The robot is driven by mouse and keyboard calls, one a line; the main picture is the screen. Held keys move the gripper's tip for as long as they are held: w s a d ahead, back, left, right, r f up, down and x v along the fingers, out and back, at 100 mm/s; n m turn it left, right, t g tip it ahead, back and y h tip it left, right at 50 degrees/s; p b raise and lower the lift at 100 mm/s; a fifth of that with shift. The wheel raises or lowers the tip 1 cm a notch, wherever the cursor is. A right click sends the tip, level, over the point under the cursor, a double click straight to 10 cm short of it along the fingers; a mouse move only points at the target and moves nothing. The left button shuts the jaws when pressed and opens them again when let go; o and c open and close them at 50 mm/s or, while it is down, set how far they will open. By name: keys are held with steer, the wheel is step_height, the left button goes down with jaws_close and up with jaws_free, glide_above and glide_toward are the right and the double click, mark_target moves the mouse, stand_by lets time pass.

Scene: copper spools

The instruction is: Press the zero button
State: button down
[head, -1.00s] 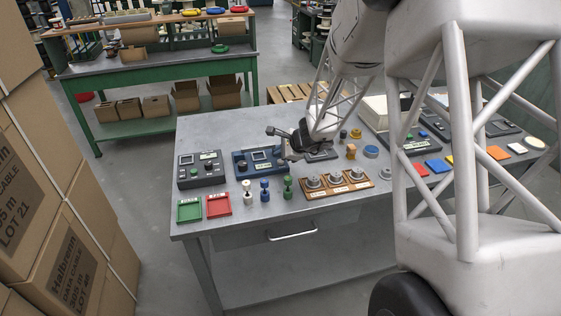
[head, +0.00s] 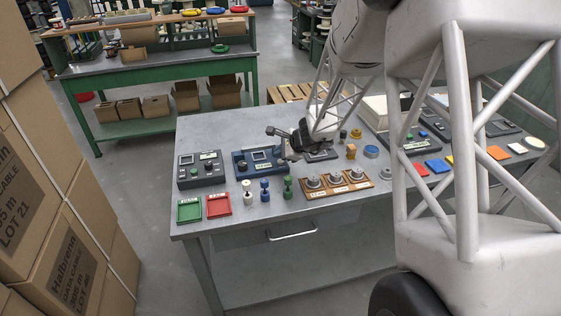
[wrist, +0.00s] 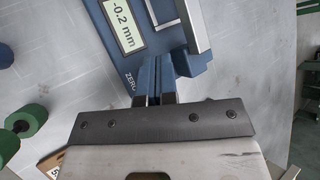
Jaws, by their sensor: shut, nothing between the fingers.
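A blue instrument (head: 243,166) stands on the grey bench in the head view. In the wrist view its blue body (wrist: 145,60) carries a display (wrist: 122,24) reading -0.2 mm and a printed ZERO label (wrist: 130,83). My gripper (wrist: 160,80) is shut and empty, with its fingers over the instrument's lower edge just right of that label. In the head view my gripper (head: 287,150) is at the instrument's right side. The zero button itself is not visible; my fingers may cover it. I cannot tell whether the fingertips touch the instrument.
A grey instrument (head: 201,170) stands to the left. Green (head: 189,210) and red (head: 218,206) trays, several coloured spools (head: 265,190) and a wooden board with dials (head: 336,184) lie in front. Stacked cartons (head: 50,200) stand left of the bench (head: 215,128).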

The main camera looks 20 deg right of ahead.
mark_target(280, 162)
steer(key=shift+f, duration=0.95)
stand_by(2.0)
steer(key=shift+r, duration=0.95)
steer(key=shift+r, duration=0.15)
steer(key=shift+r, duration=2.35)
